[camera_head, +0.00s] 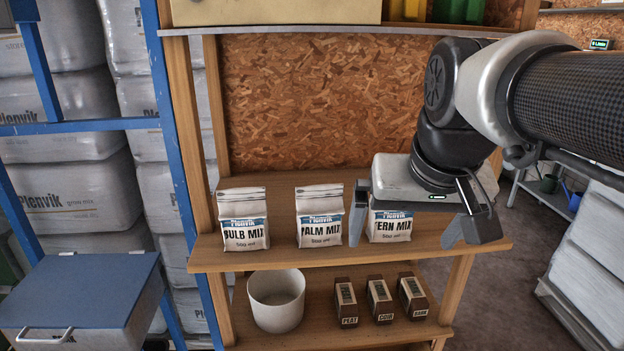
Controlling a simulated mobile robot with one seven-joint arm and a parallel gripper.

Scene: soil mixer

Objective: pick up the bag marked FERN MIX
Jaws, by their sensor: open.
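The bag marked FERN MIX (390,226) stands upright on the wooden shelf, the rightmost of three white bags. My gripper (408,235) is open, with one finger at the bag's left side and the other to the right of the bag. I cannot tell whether either finger touches it. The PALM MIX bag (321,228) stands just left of the left finger, and the BULB MIX bag (244,232) stands farther left.
The wooden shelf (285,255) has a lower board with a white pot (277,310) and several small dark boxes marked PEAT (346,303), COIR (379,299) and another (412,297). A blue-lidded box (85,290) stands lower left.

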